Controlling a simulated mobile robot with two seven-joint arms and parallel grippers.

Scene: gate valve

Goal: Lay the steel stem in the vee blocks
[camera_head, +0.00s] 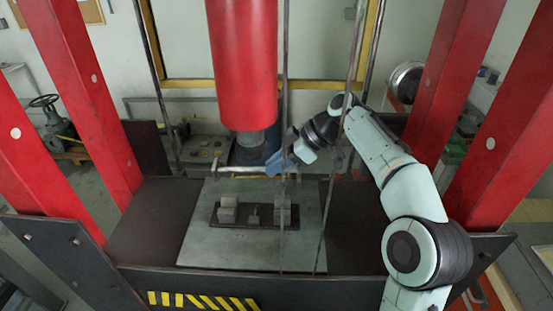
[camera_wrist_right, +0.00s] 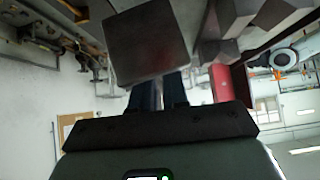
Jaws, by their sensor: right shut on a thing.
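The steel stem (camera_head: 240,170) is a thin pale rod in the head view. It lies roughly level across the picture, beyond the vee blocks and below the red ram. My right gripper (camera_head: 280,163) is shut on the stem near its right end; the grip itself is small and partly hidden. In the right wrist view my right gripper's dark fingers (camera_wrist_right: 160,92) are close together, with a pale strip between them. The left vee block (camera_head: 228,210) and right vee block (camera_head: 283,212) stand on a dark base strip, with nothing lying in them. My left gripper is out of view.
The base strip sits on a grey plate (camera_head: 200,248) on the press bed. The red ram (camera_head: 243,65) hangs above. Thin upright rods (camera_head: 284,110) and red posts (camera_head: 95,110) surround the space. A dark square block (camera_wrist_right: 148,42) is close in the wrist view.

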